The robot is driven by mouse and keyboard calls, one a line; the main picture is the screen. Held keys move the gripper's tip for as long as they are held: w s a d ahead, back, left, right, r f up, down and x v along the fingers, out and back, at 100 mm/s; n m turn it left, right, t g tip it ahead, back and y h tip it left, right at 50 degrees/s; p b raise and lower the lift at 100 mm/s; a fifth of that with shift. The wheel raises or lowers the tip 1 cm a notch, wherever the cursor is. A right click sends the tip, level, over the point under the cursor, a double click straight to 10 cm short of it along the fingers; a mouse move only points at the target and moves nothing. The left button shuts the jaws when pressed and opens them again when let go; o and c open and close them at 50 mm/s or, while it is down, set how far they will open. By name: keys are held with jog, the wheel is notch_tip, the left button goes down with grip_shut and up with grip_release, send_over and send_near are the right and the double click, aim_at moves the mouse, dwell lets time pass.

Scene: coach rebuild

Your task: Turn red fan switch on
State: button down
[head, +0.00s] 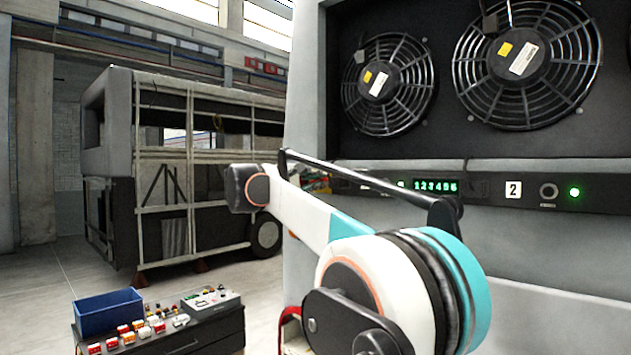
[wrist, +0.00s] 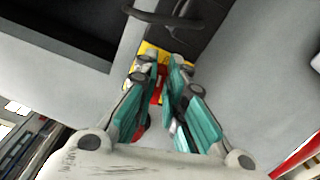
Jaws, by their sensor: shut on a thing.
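In the wrist view, my gripper (wrist: 163,66) has its two teal fingers drawn close together. They are shut on a red switch (wrist: 160,84), which shows as a narrow red strip between them. A yellow plate (wrist: 151,47) lies behind the fingertips, on or by the grey cabinet side. The fingers hide most of the switch, so I cannot tell its position. In the head view my arm covers that area, and neither the gripper nor the switch can be made out.
A grey cabinet (head: 330,255) with two fans (head: 388,84) and a green-lit display (head: 436,187) stands on the right. A low console with red and white buttons (head: 130,335) and a blue bin (head: 108,312) is at lower left. A coach frame (head: 165,170) stands behind.

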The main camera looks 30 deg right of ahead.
jog(key=shift+f+m, duration=0.2)
jog(key=shift+m, duration=1)
jog(key=shift+f, duration=0.1)
jog(key=c, duration=1.7)
grip_release()
jog(key=shift+o, duration=0.2)
jog(key=v, duration=1.2)
